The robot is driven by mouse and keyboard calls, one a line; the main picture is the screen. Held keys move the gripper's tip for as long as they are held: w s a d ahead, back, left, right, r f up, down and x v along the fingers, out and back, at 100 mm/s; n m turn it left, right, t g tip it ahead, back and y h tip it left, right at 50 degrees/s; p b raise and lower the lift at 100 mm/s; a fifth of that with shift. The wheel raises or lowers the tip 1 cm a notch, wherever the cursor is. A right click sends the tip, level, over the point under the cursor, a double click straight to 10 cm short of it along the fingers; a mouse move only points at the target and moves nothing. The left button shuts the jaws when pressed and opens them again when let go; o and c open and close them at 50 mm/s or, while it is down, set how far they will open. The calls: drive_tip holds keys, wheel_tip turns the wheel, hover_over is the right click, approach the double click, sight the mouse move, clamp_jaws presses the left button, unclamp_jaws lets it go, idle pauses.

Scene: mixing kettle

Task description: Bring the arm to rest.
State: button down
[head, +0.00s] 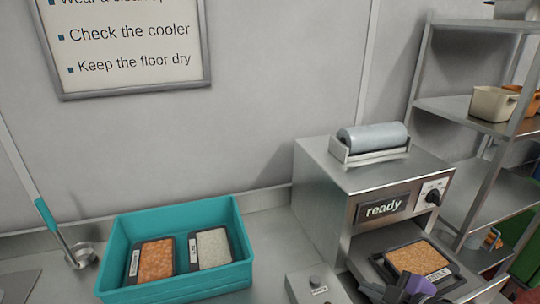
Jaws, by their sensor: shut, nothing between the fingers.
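My gripper (400,289), dark grey and purple, is partly in view at the bottom edge right of centre. Its fingers are shut with nothing between them. It is in front of the metal machine (325,190) and overlaps the near edge of a black-framed tray of orange-brown food (418,257) in the picture. I cannot tell whether it touches that tray. The rest of my arm is mostly cut off by the frame.
A teal crate (122,247) at lower left holds two labelled trays, one orange (157,260) and one whitish (211,248). The machine's panel reads "ready" (383,207); a film roll (373,137) lies on top. A small grey box (315,285) and metal shelving (470,115) flank the machine.

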drive_tip(key=s+d+r+m+t+h+b, duration=0.1)
drive_tip(key=s+d+r+m+t+h, duration=0.25)
drive_tip(key=m, duration=0.55)
drive_tip(key=s+a+f+m+b, duration=0.1)
drive_tip(key=s+f, duration=0.2)
drive_tip(key=s, duration=0.8)
drive_tip(key=s+a+f+m+t+b, duration=0.1)
drive_tip(key=s+a+f+b, duration=0.1)
drive_tip(key=s, duration=0.9)
drive_tip(key=s+a+f+m+b, duration=0.1)
drive_tip(key=s+a+f+b, duration=0.1)
drive_tip(key=s, duration=0.9)
drive_tip(key=shift+a+f, duration=0.2)
drive_tip(key=shift+f, duration=0.65)
drive_tip(key=c, duration=2.1)
unclamp_jaws()
drive_tip(key=shift+t+h, duration=0.25)
